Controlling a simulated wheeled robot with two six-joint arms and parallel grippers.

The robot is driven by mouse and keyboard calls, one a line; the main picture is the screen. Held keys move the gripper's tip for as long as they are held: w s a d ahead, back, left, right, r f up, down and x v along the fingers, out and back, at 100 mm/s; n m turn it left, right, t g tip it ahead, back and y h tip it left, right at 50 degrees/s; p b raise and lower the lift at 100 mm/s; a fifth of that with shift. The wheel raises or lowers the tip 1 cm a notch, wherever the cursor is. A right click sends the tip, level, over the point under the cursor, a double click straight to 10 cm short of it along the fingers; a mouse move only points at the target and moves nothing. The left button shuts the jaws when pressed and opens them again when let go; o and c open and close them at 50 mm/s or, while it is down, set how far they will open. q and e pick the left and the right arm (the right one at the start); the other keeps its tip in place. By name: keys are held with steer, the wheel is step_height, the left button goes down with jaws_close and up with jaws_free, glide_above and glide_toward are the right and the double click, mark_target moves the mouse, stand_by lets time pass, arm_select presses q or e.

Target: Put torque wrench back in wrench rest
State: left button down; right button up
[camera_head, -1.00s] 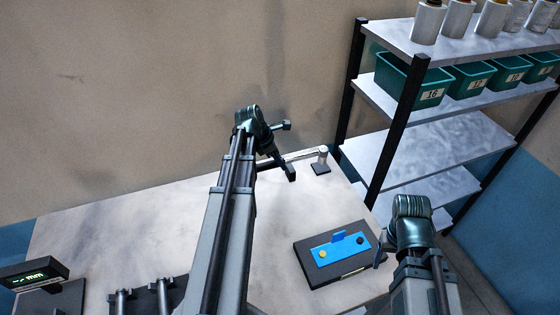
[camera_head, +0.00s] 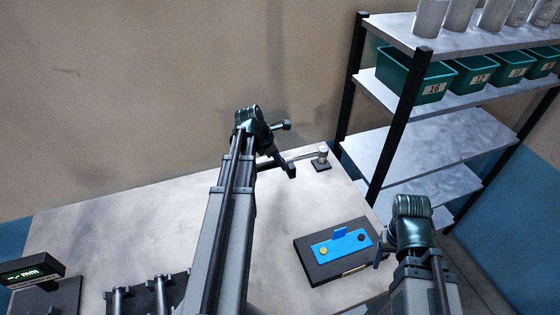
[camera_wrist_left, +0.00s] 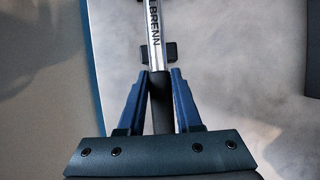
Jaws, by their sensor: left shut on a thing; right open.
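The torque wrench (camera_head: 304,154) has a silver shaft with dark lettering and a dark handle. My left gripper (camera_head: 292,172) is shut on its handle; the wrist view shows the jaws (camera_wrist_left: 158,82) on either side of it. The wrench lies roughly level, its head to the right over a small dark support (camera_head: 321,165) on the bench, which looks like part of the wrench rest. In the wrist view a dark piece (camera_wrist_left: 171,52) shows beneath the shaft. I cannot tell whether the wrench touches either. My right gripper (camera_head: 380,254) is open and empty at the right.
A dark tray (camera_head: 308,268) with a blue plate (camera_head: 342,246) lies on the bench (camera_head: 110,225). A rack (camera_head: 395,150) with green bins stands at the right. A display reading mm (camera_head: 32,272) and a dark stand with posts (camera_head: 150,295) are at lower left.

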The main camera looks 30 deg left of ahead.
arm_select(q)
steer(key=shift+f+b, duration=0.55)
arm_select(e)
steer(key=shift+f, duration=0.55)
arm_select(q)
steer(key=c, duration=0.5)
jaws_free()
steer(key=shift+r, duration=0.1)
arm_select(e)
steer(key=shift+r, duration=0.15)
arm_select(q)
steer(key=p+v, duration=1.1)
steer(key=v, duration=0.1)
steer(key=shift+r, duration=0.1)
steer(key=shift+p+v, duration=0.8)
steer(key=shift+p, duration=0.05)
arm_select(e)
step_height(320, 180, up, 12)
steer(key=shift+r, duration=0.2)
arm_select(q)
steer(key=shift+s+a, duration=0.1)
